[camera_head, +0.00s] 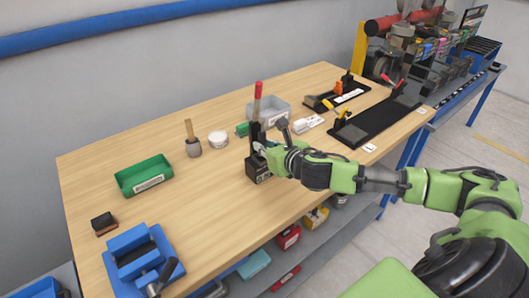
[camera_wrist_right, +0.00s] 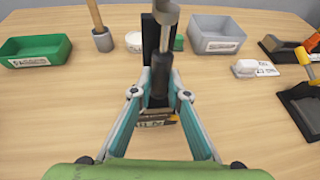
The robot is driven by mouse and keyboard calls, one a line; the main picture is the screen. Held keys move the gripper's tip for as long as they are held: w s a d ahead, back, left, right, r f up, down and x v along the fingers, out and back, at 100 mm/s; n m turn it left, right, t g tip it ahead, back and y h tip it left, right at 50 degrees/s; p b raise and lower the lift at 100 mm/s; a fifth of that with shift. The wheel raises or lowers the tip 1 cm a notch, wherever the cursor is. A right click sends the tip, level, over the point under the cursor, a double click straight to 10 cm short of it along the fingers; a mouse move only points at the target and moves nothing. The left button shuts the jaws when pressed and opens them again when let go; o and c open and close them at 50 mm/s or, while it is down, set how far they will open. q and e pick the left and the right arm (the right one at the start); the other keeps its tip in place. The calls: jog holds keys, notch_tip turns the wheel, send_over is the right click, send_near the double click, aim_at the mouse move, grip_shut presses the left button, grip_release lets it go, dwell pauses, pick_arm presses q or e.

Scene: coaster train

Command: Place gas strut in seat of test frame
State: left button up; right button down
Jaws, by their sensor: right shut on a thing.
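My right gripper (camera_wrist_right: 158,98) is shut on the gas strut (camera_wrist_right: 160,80), a dark upright cylinder between the two fingers in the right wrist view. A grey rounded part (camera_wrist_right: 168,14) shows above the strut; I cannot tell what it belongs to. The test frame (camera_head: 258,169) is a black labelled block with a tall black upright (camera_wrist_right: 150,45) just behind the strut. In the head view a red handle (camera_head: 258,89) stands above the upright. The strut's lower end and the seat are hidden, so I cannot tell whether they touch. My left gripper is not in view.
A grey bin (camera_head: 283,108), a white round tub (camera_head: 218,139) and a grey pot with a wooden handle (camera_head: 193,147) stand nearby. A green tray (camera_head: 144,176) and a blue vise (camera_head: 140,258) are at the left. Black clamp fixtures (camera_head: 378,121) lie at the right. The front middle is clear.

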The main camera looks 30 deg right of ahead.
aim_at(265, 163)
notch_tip(265, 163, down, 3)
jog(key=shift+r, duration=0.15)
jog(key=shift+s+f, duration=0.1)
jog(key=shift+f, duration=0.25)
jog(key=c, duration=2)
grip_release()
jog(key=shift+s+a, duration=0.1)
jog(key=shift+c, duration=0.2)
jog(key=shift+o, duration=0.4)
jog(key=shift+f, duration=0.15)
